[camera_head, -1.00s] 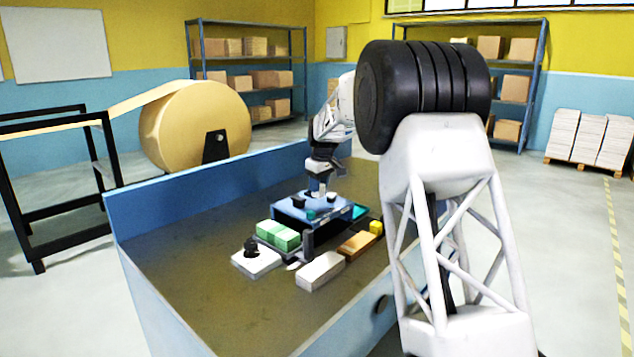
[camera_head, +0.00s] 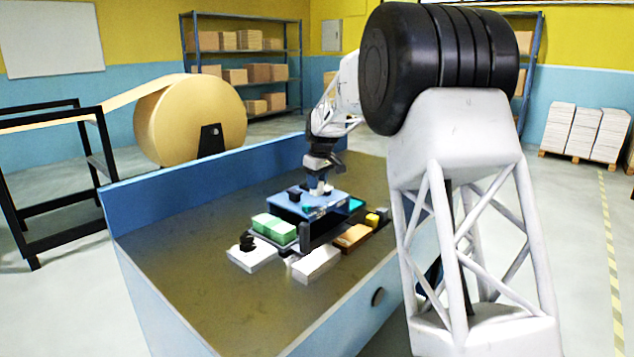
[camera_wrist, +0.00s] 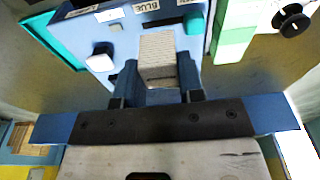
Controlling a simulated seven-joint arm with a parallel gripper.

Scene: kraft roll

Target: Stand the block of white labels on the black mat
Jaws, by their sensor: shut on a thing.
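My gripper (camera_head: 320,186) is low over the blue box in the head view, its fingers pointing down. In the wrist view my gripper (camera_wrist: 158,78) is shut on a pale, finely lined block (camera_wrist: 158,52), which I take to be the block of white labels. The block sits between the two dark fingers, in front of the blue box top. Whether it touches that surface I cannot tell. In the head view the held block is too small to make out clearly. I cannot pick out the black mat with certainty in either view.
The blue box (camera_head: 340,198) has small pieces on its top. Around it are green blocks (camera_head: 273,227), a white plate with a black knob (camera_head: 248,244), a long pale block (camera_head: 316,263), an orange block (camera_head: 354,236) and a yellow cube (camera_head: 372,220). The table's front left is clear.

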